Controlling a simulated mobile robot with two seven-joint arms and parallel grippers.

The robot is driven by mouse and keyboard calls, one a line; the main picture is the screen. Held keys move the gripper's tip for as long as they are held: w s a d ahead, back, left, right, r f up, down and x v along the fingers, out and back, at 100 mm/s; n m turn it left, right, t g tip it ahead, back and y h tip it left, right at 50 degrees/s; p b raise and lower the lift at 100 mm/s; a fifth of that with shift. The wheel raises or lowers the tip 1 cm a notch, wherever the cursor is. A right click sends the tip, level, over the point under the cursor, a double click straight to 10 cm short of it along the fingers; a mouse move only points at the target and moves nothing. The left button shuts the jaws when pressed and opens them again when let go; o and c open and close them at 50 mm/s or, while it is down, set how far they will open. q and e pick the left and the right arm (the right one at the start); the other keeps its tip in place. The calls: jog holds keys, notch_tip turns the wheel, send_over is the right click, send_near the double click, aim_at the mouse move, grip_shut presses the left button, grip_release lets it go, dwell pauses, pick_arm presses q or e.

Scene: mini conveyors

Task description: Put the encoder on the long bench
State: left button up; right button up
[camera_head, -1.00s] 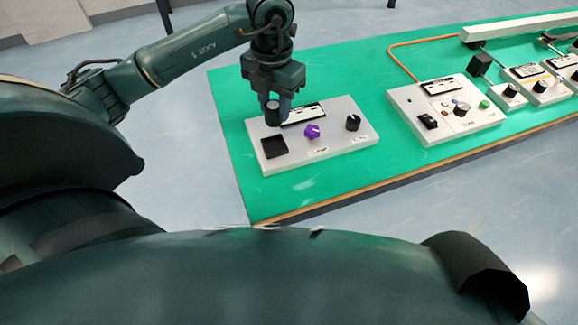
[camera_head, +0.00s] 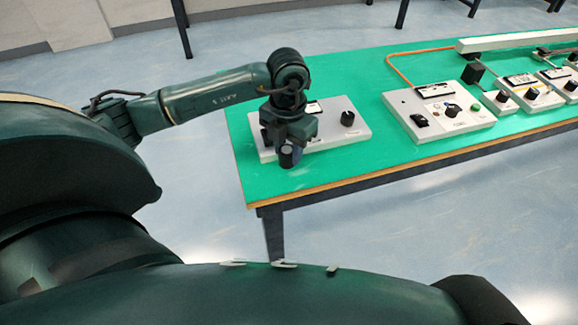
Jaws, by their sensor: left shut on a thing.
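My left gripper (camera_head: 288,143) is shut on a small dark cylindrical thing with a grey top, which I take to be the encoder (camera_head: 287,158). It hangs just below the fingers, over the front edge of the white control box. I cannot tell whether it touches the green top. The long green-topped bench (camera_head: 330,175) runs from the middle to the right edge. My right gripper is not in view.
The white control box (camera_head: 345,137) with a black knob (camera_head: 348,118) stands under my left gripper, partly hidden by it. A second white box (camera_head: 450,123) and smaller units (camera_head: 530,93) stand further right. Bare green top lies between the boxes and along the front edge.

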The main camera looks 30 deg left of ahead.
aim_at(288, 164)
pick_arm(q)
jog(key=shift+f, duration=2.55)
jog(key=o, duration=1)
